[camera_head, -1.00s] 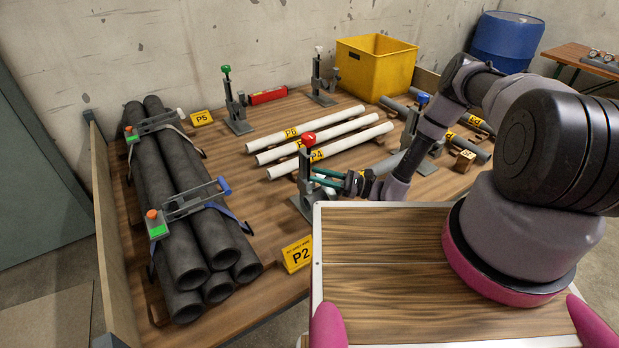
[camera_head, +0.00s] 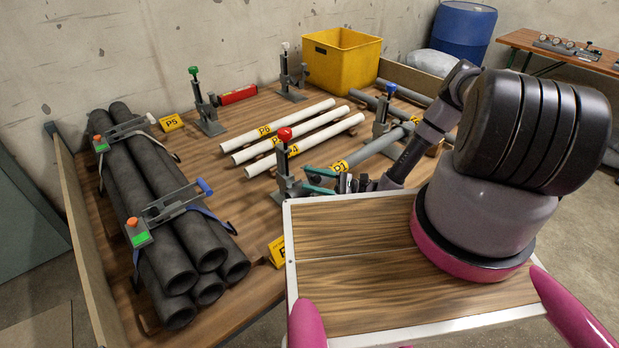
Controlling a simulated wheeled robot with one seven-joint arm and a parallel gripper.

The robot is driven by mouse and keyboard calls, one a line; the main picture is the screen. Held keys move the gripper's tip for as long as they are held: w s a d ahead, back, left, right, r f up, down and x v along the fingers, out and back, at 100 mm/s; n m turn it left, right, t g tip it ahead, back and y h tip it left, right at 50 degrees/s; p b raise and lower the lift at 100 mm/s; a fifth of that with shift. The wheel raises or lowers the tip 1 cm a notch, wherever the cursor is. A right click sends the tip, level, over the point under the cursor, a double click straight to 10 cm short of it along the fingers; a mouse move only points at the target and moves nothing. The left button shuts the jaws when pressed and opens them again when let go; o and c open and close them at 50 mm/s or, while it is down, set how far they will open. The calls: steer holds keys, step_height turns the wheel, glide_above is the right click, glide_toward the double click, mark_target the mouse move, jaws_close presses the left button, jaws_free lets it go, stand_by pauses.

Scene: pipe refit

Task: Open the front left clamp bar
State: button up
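The front left clamp (camera_head: 288,178) stands upright on the wooden bench, with a grey body and a red knob (camera_head: 285,135) on top. Its bar is small and partly hidden by my gripper, so I cannot tell its exact angle. My gripper (camera_head: 313,181) is beside the clamp on its right, low down, with two teal fingers pointing left towards it. The fingers are apart, and I see nothing held between them. I cannot tell whether the fingertips touch the clamp.
A blue-knobbed clamp (camera_head: 385,115), a green-knobbed clamp (camera_head: 205,105) and a white-knobbed clamp (camera_head: 290,75) stand farther off. White pipes (camera_head: 290,138) lie behind my gripper. Strapped dark pipes (camera_head: 165,210) fill the left. A yellow bin (camera_head: 340,65) stands at the back.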

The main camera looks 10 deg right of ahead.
steer(key=shift+r, duration=0.15)
steer(key=shift+d, duration=0.25)
steer(key=v, duration=1)
steer(key=shift+d, duration=0.15)
